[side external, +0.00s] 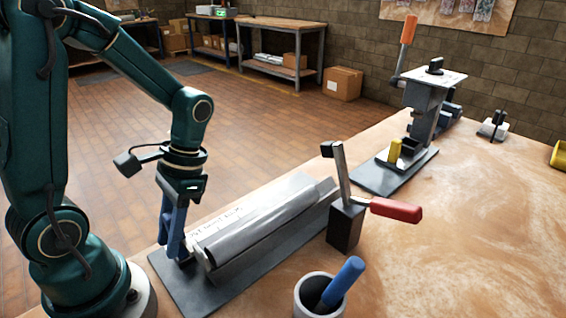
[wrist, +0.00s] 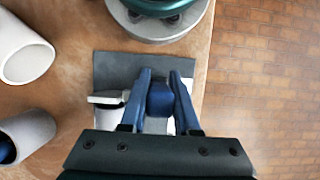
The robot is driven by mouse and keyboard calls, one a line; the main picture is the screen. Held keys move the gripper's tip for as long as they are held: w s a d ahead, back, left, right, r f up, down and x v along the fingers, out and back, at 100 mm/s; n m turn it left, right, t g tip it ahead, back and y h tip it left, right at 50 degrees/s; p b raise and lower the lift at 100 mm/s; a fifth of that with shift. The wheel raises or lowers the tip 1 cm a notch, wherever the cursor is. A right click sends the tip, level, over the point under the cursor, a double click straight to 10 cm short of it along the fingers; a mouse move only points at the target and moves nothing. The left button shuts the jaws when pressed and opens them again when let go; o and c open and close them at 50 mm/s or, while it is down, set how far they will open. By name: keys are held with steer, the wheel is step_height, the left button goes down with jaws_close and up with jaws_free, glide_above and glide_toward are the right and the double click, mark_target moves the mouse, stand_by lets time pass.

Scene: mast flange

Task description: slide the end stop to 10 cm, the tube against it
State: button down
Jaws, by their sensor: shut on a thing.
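The grey tube (side external: 262,215) lies in a long grey holder on a dark base plate (side external: 180,289). A strip with printed marks (side external: 217,218) runs along its far side. My gripper (side external: 178,254) points down at the near left end of this fixture. Its blue fingers are shut on a blue block (wrist: 160,98), which seems to be part of the end stop. A small pale plate (wrist: 106,98) beside the block stands at the tube's end; whether they touch is unclear. The gripper hides most of the stop in the side view, and the scale reading is not legible.
A toggle clamp with a red handle (side external: 396,210) stands at the tube's right end. A cup (side external: 308,291) with a blue-handled tool stands in front. A press-like fixture (side external: 425,105) with an orange handle is behind.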

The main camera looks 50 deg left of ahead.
stand_by(0.7)
steer(key=shift+w, duration=3.8)
steer(key=c, duration=0.6)
jaws_free()
steer(key=shift+c, duration=0.2)
steer(key=shift+r, duration=0.1)
steer(key=shift+v, duration=2.5)
